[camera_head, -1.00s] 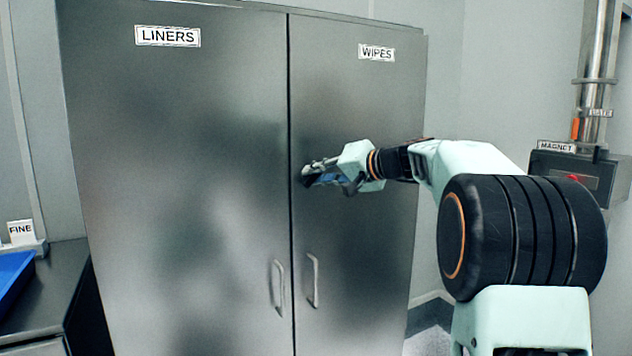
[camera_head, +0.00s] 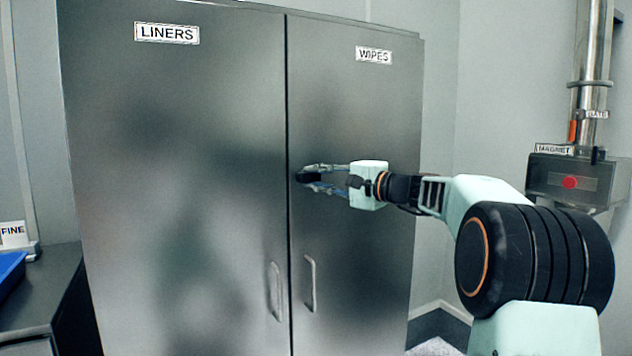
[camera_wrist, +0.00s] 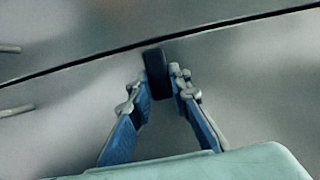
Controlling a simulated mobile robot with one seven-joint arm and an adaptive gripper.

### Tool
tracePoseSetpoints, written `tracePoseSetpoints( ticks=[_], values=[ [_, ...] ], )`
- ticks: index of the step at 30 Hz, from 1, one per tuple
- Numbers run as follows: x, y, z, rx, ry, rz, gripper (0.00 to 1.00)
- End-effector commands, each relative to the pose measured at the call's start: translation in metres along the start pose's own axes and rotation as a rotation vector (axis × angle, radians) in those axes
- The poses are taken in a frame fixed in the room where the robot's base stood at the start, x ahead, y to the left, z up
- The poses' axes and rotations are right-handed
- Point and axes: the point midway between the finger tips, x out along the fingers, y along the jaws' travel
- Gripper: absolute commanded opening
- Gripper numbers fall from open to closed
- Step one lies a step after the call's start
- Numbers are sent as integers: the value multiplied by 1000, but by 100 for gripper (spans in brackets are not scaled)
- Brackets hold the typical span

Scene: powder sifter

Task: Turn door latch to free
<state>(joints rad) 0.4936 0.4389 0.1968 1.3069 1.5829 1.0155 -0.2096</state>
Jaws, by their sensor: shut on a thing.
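A two-door grey metal cabinet (camera_head: 200,130) stands in front of me, with a dark seam between its doors. A small black door latch (camera_wrist: 157,73) sits on the right door at the seam. In the wrist view its far end reaches the seam line, and it lies roughly crosswise to it. My gripper (camera_head: 310,178) is shut on the latch, one blue-padded finger on each side. The fingertips (camera_wrist: 160,84) hide the latch's sides in the wrist view. In the head view the fingers cover part of the latch, so its exact angle is hard to read there.
Two bar handles, left (camera_head: 276,290) and right (camera_head: 310,283), stick out below the latch. The doors carry LINERS (camera_head: 167,33) and WIPES (camera_head: 374,55) labels. A grey MAGNET box (camera_head: 568,180) is on the right. A dark counter (camera_head: 40,295) is at the left.

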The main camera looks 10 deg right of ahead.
Motion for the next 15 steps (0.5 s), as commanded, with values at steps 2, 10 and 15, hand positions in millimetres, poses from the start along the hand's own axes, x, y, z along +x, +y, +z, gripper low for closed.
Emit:
tracePoseSetpoints(
  ticks=[2,10,15],
  values=[
    [0,1,0,15,1,-6,0],
    [0,1,0,34,1,-13,0],
    [0,1,0,34,1,-13,0]
  ],
)
